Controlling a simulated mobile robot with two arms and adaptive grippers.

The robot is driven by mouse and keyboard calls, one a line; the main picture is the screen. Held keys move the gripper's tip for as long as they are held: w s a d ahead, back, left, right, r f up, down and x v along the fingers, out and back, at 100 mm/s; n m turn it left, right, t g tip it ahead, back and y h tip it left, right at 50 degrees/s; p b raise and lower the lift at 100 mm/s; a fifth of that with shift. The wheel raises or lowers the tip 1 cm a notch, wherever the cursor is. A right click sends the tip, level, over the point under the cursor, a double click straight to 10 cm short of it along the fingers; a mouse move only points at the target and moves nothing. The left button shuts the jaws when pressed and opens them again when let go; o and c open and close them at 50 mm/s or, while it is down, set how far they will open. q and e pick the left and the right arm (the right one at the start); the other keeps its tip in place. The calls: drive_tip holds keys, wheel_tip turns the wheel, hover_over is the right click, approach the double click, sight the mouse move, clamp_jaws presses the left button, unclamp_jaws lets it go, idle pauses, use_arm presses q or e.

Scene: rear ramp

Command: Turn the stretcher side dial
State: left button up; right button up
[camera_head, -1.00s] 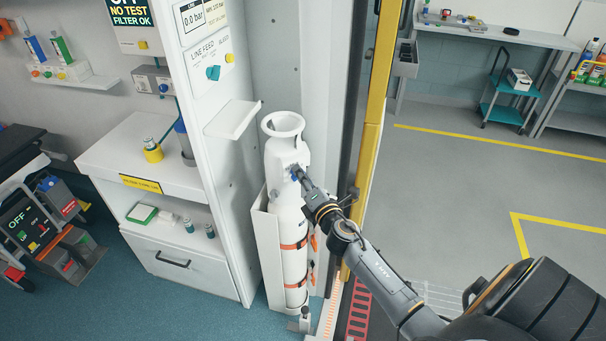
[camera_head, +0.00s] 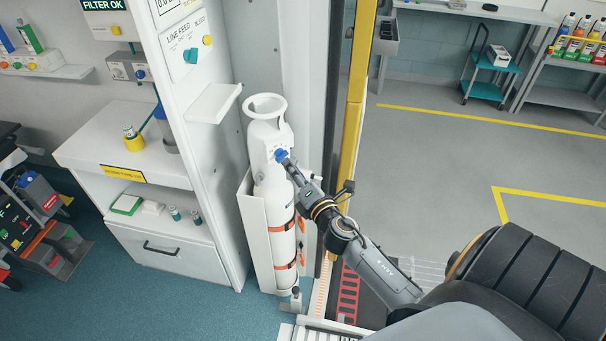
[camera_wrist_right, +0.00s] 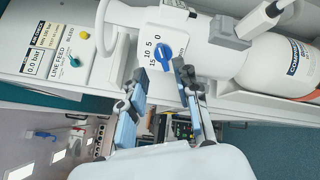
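A white oxygen-type cylinder (camera_head: 270,205) stands upright in a white holder with orange straps. A blue dial (camera_head: 281,155) sits on its white head. In the right wrist view the blue dial (camera_wrist_right: 163,52) has a scale reading 0, 5, 10, 15 beside it. My right gripper (camera_head: 287,163) is at the dial in the head view, partly covering it. In the wrist view my right gripper (camera_wrist_right: 158,77) has its two fingers apart, with the tips just below the dial; contact cannot be told. My left gripper is not in view.
A white cabinet (camera_head: 165,245) with a line feed panel (camera_head: 190,48) and a small shelf (camera_head: 213,103) stands left of the cylinder.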

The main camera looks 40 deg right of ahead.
drive_tip(key=s+a, duration=0.1)
drive_tip(key=s, duration=0.5)
drive_tip(key=shift+s, duration=0.15)
drive_tip(key=shift+a, duration=0.1)
drive_tip(key=s+a+f+m+g, duration=0.2)
drive_tip(key=s+f+m+g, duration=0.15)
drive_tip(key=f, duration=0.85)
drive_tip(key=s+a+f+m+g+y, duration=0.15)
drive_tip(key=s+f+m, duration=0.3)
drive_tip(key=f, duration=0.65)
drive_tip(key=s+a+f+m+g, duration=0.1)
drive_tip(key=s+f+m+g, duration=0.25)
drive_tip(key=f, duration=0.85)
drive_tip(key=s+a+f+m+g, duration=0.2)
drive_tip(key=s+f, duration=0.3)
drive_tip(key=s, duration=0.4)
drive_tip(key=s+a+f+m+g+y, duration=0.1)
drive_tip(key=s+a+f+m+g, duration=0.1)
drive_tip(key=s+f, duration=0.4)
drive_tip(key=s+a+f+m+g, duration=0.3)
drive_tip(key=s+f+m+g, duration=0.1)
drive_tip(key=s, duration=1)
drive_tip(key=shift+f, duration=0.85)
